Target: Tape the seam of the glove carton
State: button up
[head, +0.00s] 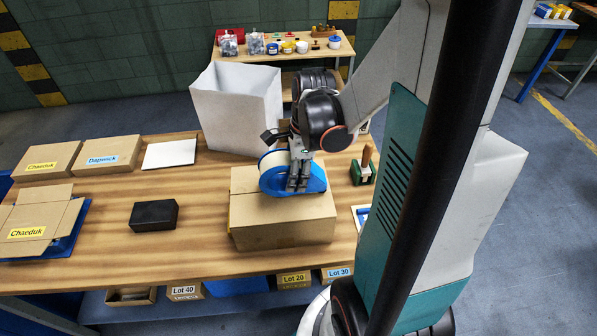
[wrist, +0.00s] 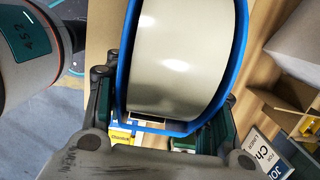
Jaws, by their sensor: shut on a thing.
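A closed brown carton (head: 285,232) stands on the wooden table, with a bit of yellow at its left edge. My gripper (head: 298,182) is over the carton's top, pointing down, shut on a blue tape dispenser (head: 270,183) with a cream tape roll. In the wrist view the dispenser (wrist: 133,60) and its wide roll (wrist: 188,55) fill the space between my fingers. The dispenser is at or just above the carton's top; I cannot tell if it touches. The dispenser and fingers hide part of the top, and I cannot make out tape on the seam.
A tall white open bag (head: 235,108) stands behind the carton. A black box (head: 154,215) lies to its left, and a green wooden-handled tool (head: 363,168) to its right. Labelled cartons (head: 108,156) and a white slab (head: 169,153) are at the back left. Bare table (head: 185,255) lies in front.

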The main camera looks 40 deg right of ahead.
aim_at(272, 180)
jog(key=shift+w+a+r, duration=0.1)
jog(key=shift+w+a, duration=0.2)
jog(key=shift+a, duration=0.2)
jog(key=shift+w, duration=0.1)
jog(key=shift+w+a, duration=0.4)
jog(key=shift+a, duration=0.25)
jog(key=shift+a, duration=0.1)
jog(key=shift+w+a+f+b, duration=0.1)
jog(key=shift+w+a+b, duration=0.1)
jog(key=shift+w+a, duration=0.35)
jog(key=shift+w+a+f+b, duration=0.1)
jog(key=shift+w+a+b, duration=0.15)
jog(key=shift+a, duration=0.4)
jog(key=shift+w+a, duration=0.1)
jog(key=shift+w+a+r, duration=0.1)
jog(key=shift+w+a, duration=0.3)
jog(key=shift+a, duration=0.2)
jog(key=shift+a, duration=0.1)
jog(key=shift+w+a, duration=0.45)
jog(key=shift+a, duration=0.1)
